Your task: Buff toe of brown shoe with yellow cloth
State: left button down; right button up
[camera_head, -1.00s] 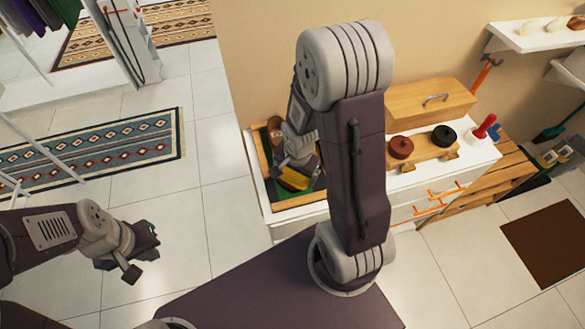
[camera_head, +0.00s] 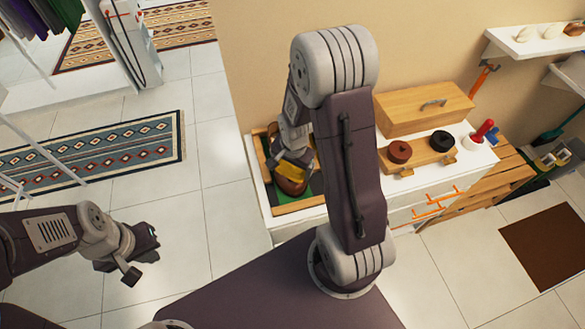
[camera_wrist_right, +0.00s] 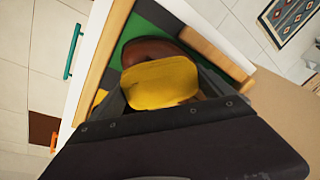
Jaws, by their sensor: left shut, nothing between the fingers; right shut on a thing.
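The brown shoe (camera_head: 291,187) lies in a shallow wooden tray with a green lining on the white cabinet, partly hidden behind my right arm. Its rounded brown end also shows in the right wrist view (camera_wrist_right: 150,50). The yellow cloth (camera_head: 285,171) is in my right gripper (camera_head: 292,162), which is shut on it over the shoe. In the right wrist view the yellow cloth (camera_wrist_right: 160,82) covers part of the shoe; whether it touches the leather I cannot tell. My left gripper (camera_head: 143,255) is shut and empty over the floor at the left.
The wooden tray (camera_head: 300,206) has a raised rim. To its right on the cabinet are a wooden box (camera_head: 425,105), a brown round tin (camera_head: 400,152), a black tin (camera_head: 442,141) and a red-handled item (camera_head: 483,131). Orange drawer handles stick out in front.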

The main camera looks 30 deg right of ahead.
jog(key=shift+w+d+r, duration=0.1)
jog(key=shift+w+r, duration=0.1)
jog(key=shift+w, duration=0.2)
jog(key=shift+w+d+r+p, duration=0.15)
jog(key=shift+w+p, duration=0.2)
jog(key=shift+w, duration=0.2)
jog(key=shift+w+d+r+p, duration=0.1)
jog(key=shift+w+p, duration=0.2)
jog(key=shift+w, duration=0.6)
